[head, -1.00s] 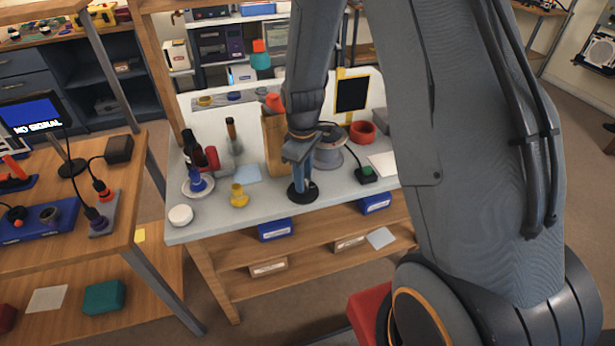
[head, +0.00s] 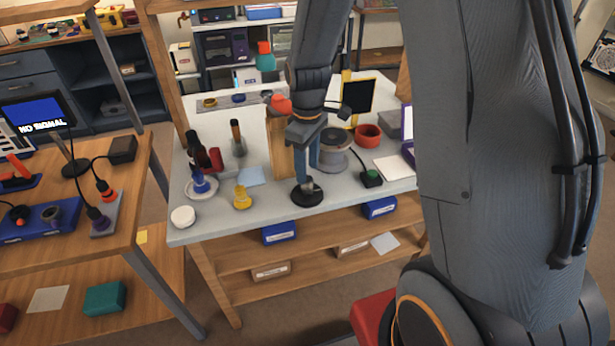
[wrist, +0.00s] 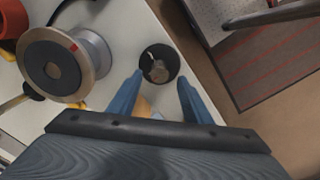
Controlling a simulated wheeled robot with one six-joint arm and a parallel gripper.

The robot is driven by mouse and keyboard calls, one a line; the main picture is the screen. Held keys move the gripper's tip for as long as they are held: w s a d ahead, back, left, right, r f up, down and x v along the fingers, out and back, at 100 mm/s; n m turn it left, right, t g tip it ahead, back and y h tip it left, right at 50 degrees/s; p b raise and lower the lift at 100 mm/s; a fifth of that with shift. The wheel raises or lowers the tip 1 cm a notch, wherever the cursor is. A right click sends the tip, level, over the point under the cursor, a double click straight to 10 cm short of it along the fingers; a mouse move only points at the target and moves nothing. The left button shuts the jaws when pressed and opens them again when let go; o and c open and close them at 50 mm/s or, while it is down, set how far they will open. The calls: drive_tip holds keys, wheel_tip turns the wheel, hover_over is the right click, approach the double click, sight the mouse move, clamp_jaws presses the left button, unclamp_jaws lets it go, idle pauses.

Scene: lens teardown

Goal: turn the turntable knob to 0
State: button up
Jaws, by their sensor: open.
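A round black dial base with a grey knob (head: 308,186) on top sits near the front edge of the white bench. In the wrist view the knob (wrist: 158,71) shows a white pointer mark on the black base (wrist: 159,53). My gripper (head: 307,176) points down above the knob. In the wrist view its blue fingers (wrist: 160,77) are apart, one on each side of the knob, with nothing held between them. A grey spool-shaped stand (head: 334,158), possibly the turntable, stands behind; its round top shows a red mark in the wrist view (wrist: 40,66).
A green-buttoned black box (head: 371,178) and a red ring (head: 368,134) are to the right. A yellow piece (head: 242,198), a white round tub (head: 183,217) and bottles are to the left. A wooden block (head: 281,150) stands close behind my gripper.

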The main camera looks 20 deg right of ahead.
wheel_tip(320, 180, up, 2)
drive_tip(key=shift+r, duration=0.1)
idle(0.4)
drive_tip(key=shift+s+r, duration=0.1)
drive_tip(key=s+r+m, duration=0.2)
drive_tip(key=s+m, duration=0.2)
drive_tip(key=s, duration=0.4)
drive_tip(key=s+r+m+t, duration=0.1)
drive_tip(key=s+r+m, duration=0.1)
drive_tip(key=s+m, duration=0.3)
drive_tip(key=shift+s+d+r, duration=0.3)
drive_tip(key=shift+s+d, duration=0.15)
drive_tip(key=shift+s, duration=0.9)
